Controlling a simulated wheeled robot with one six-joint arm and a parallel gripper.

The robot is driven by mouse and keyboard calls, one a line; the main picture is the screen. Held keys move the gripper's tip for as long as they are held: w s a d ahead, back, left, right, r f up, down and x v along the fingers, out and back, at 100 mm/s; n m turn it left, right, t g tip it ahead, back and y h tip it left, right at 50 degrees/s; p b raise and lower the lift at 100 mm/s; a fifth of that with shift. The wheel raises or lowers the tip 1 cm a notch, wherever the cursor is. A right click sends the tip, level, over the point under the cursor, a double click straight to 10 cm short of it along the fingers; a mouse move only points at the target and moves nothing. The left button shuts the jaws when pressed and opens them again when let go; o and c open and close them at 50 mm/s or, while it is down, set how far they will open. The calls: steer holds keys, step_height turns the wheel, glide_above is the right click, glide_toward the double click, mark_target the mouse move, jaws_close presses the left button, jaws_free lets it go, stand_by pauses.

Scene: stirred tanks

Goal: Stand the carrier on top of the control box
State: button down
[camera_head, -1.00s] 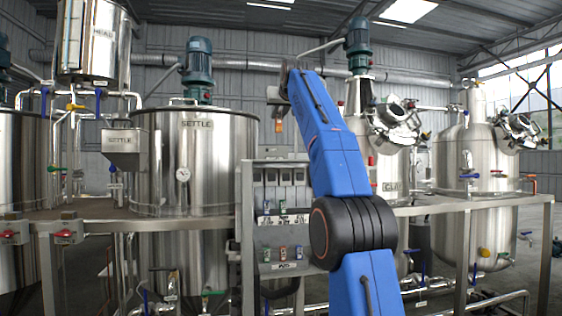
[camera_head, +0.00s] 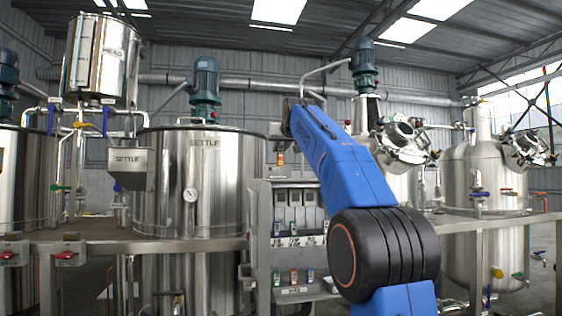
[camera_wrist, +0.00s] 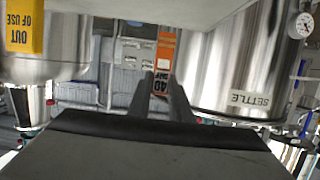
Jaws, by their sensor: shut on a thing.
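The carrier (camera_wrist: 165,52), an orange piece with a dark-lettered label, is held between the fingers of my gripper (camera_wrist: 160,82) in the wrist view. In the head view the small orange carrier (camera_head: 281,158) hangs below my gripper (camera_head: 280,143), whose fingers are too small to make out.
A large SETTLE tank (camera_head: 165,190) stands left of the cabinet; it also shows in the wrist view (camera_wrist: 225,70). A HEAD tank (camera_head: 100,60) and a small hopper (camera_head: 129,165) are further left. A metal rail (camera_head: 150,246) runs in front. Vessels (camera_head: 485,180) stand at right.

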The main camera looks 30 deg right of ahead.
mark_target(281, 158)
steer(key=shift+f, duration=2.3)
steer(key=c, duration=1.6)
jaws_free()
steer(key=shift+f, duration=0.1)
steer(key=shift+s+r, duration=0.2)
steer(key=v, duration=1.1)
steer(key=shift+s+a, duration=0.1)
steer(key=shift+s, duration=0.15)
